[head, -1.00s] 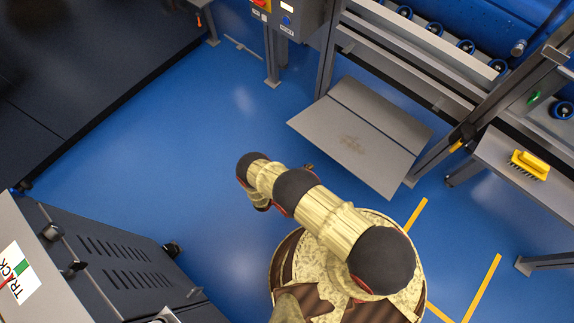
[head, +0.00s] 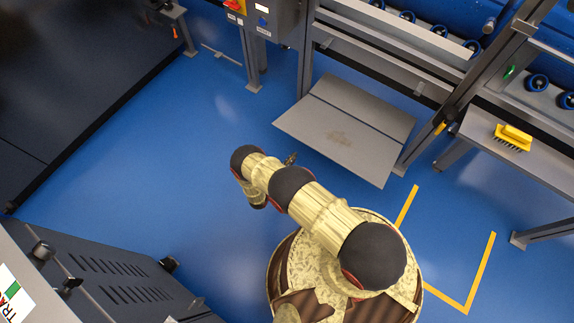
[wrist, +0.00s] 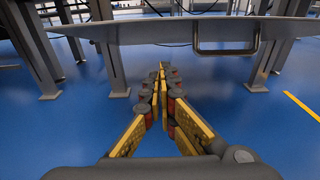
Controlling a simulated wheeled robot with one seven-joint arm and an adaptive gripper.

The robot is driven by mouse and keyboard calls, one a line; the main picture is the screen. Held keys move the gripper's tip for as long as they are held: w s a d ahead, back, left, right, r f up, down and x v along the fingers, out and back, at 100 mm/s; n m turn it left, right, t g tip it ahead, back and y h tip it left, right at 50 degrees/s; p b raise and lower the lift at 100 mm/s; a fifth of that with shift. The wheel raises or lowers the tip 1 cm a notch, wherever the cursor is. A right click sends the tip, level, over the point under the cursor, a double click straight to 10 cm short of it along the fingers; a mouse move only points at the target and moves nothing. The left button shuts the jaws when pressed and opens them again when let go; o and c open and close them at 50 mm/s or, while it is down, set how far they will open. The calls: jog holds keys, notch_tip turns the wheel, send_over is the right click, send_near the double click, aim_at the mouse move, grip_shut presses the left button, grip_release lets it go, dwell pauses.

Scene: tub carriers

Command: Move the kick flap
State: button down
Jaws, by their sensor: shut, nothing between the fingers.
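The kick flap (head: 345,128) is a flat grey panel with a fold line and a worn patch, low at the foot of the grey frame. In the wrist view, its grey plate (wrist: 150,33) is seen nearly edge-on across the top, with a loop handle (wrist: 225,50) on its near edge. My gripper (wrist: 161,68) is shut and empty, pointing toward the flap from just below its edge in the picture, apparently without touching it. In the head view, only a small dark part of my gripper (head: 290,159) shows beyond my arm.
A grey bench with a yellow brush (head: 513,137) stands right of the flap. A control box on a post (head: 250,60) stands behind left. A dark cabinet (head: 110,275) is at the lower left. Blue floor (head: 170,180) is clear between; yellow tape (head: 480,275) marks the right.

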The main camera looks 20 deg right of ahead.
jog(key=shift+w+d+r+b, duration=0.25)
jog(key=shift+w+d+r, duration=0.4)
jog(key=shift+d+r, duration=0.2)
jog(key=shift+w+d+r+b, duration=0.2)
jog(key=shift+w+d+r, duration=0.4)
jog(key=shift+d+r, duration=0.25)
jog(key=shift+a+r, duration=0.1)
